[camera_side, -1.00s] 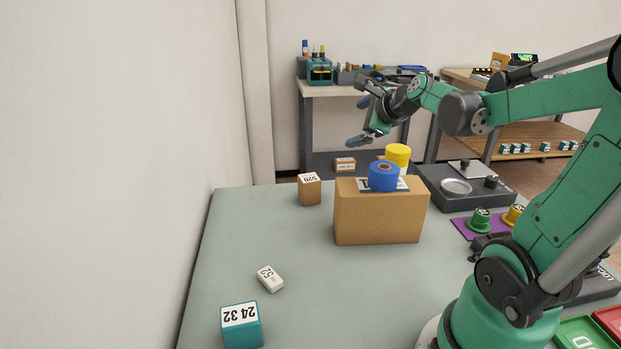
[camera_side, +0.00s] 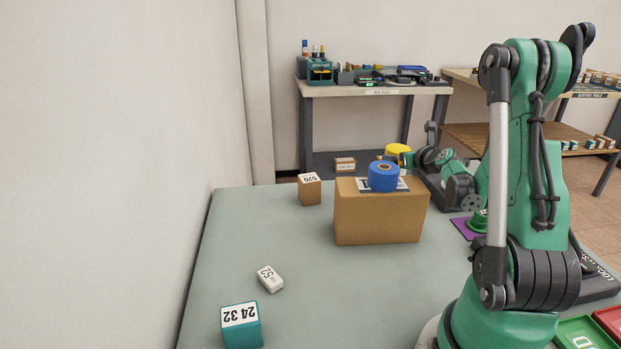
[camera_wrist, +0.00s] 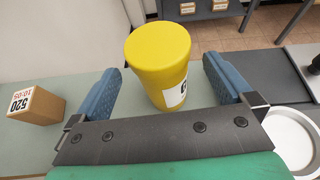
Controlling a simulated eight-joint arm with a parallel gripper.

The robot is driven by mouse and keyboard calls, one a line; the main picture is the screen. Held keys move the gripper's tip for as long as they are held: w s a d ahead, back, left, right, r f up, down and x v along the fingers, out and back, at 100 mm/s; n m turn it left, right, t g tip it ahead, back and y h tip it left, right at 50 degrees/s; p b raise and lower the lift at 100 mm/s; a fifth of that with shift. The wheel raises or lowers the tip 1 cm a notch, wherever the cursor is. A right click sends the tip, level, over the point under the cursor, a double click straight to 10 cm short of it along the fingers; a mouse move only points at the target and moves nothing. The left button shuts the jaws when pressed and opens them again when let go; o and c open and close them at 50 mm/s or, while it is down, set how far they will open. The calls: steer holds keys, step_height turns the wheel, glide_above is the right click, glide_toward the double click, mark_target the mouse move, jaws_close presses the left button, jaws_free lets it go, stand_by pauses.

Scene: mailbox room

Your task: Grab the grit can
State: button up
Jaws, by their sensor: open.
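A yellow can (camera_wrist: 158,62) with a white label showing a "G", probably the grit can, stands upright between the two blue fingers of my gripper (camera_wrist: 163,72) in the wrist view. The fingers are open, one on each side, with gaps to the can. In the side view the yellow can's top (camera_side: 398,149) shows behind the cardboard box, and its lower part is hidden. My gripper (camera_side: 407,160) is low beside it there, its fingers mostly hidden.
A cardboard box (camera_side: 378,218) with a blue roll (camera_side: 383,177) on top stands in front of the can. A small brown box marked 520 (camera_side: 309,190) is to the left. A round pan (camera_wrist: 290,139) lies at right in the wrist view.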

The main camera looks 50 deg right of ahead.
steer(key=shift+x, duration=2.25)
jaws_close()
